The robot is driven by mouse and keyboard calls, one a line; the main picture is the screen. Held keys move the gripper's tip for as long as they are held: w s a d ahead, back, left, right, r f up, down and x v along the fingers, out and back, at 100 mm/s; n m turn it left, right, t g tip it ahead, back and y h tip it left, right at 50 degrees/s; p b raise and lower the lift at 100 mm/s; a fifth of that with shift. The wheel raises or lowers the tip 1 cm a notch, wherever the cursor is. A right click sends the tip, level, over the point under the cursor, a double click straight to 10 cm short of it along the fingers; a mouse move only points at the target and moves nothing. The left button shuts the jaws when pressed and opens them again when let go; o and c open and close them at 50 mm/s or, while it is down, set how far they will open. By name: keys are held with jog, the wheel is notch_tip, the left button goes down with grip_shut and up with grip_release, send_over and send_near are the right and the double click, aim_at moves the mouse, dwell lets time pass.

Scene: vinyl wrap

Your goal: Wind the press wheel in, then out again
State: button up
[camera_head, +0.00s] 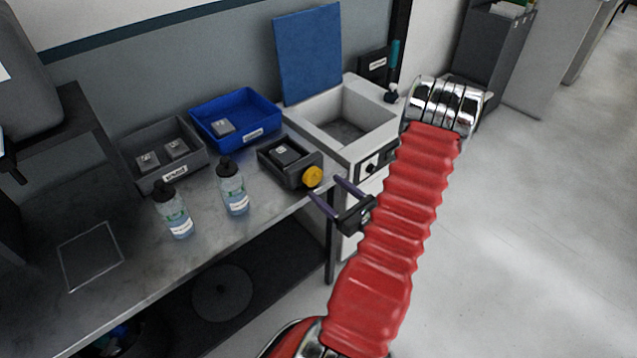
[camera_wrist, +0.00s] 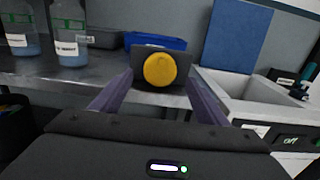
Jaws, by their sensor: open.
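The press wheel (camera_head: 312,177) is a yellow disc on the front of a dark press (camera_head: 283,160) at the bench's front edge. In the wrist view the wheel (camera_wrist: 160,69) faces me, in front of the press's dark front plate (camera_wrist: 143,52). My gripper (camera_head: 325,187) is open, its two purple fingers reaching toward the wheel. In the wrist view the fingers of my gripper (camera_wrist: 160,82) stand to the left and right of the wheel, below its middle, with gaps on both sides. I see no contact. A grey block sits in the press's top.
Two clear bottles (camera_head: 232,187) (camera_head: 174,210) stand left of the press. A grey bin (camera_head: 187,182) and a blue bin (camera_head: 236,139) with grey blocks stand behind. A white basin unit (camera_head: 375,152) stands right of the press. Floor space is open at right.

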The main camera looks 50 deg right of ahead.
aim_at(315, 180)
jog(key=shift+x, duration=2.25)
jog(key=shift+a, duration=0.1)
jog(key=c, duration=1)
